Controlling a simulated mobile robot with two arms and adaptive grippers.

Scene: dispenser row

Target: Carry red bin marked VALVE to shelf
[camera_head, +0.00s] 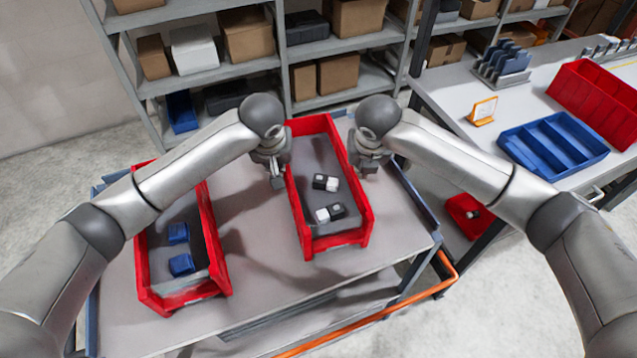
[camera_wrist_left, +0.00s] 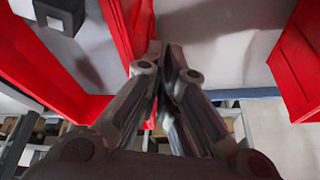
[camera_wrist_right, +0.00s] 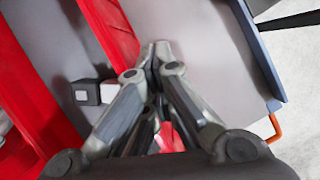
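A long red bin (camera_head: 364,212) stands on a grey cart top between my two grippers. It holds black-and-white blocks, which also show in the right wrist view. A second red bin (camera_head: 221,265) with blue pieces is at the left of the cart. No VALVE marking is readable on either. My left gripper (camera_head: 277,180) is at the middle bin's left wall, its fingers together in the left wrist view (camera_wrist_left: 166,46). My right gripper (camera_head: 369,170) is at the right wall, its fingers also together (camera_wrist_right: 155,46). I cannot tell whether they touch the walls.
Grey shelves (camera_head: 215,68) with cardboard boxes stand behind the cart. A workbench (camera_head: 450,100) at the right holds a blue tray (camera_head: 560,150), a red bin (camera_head: 600,95) and an orange-framed sign (camera_head: 482,111). The cart has an orange handle (camera_head: 370,315) in front.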

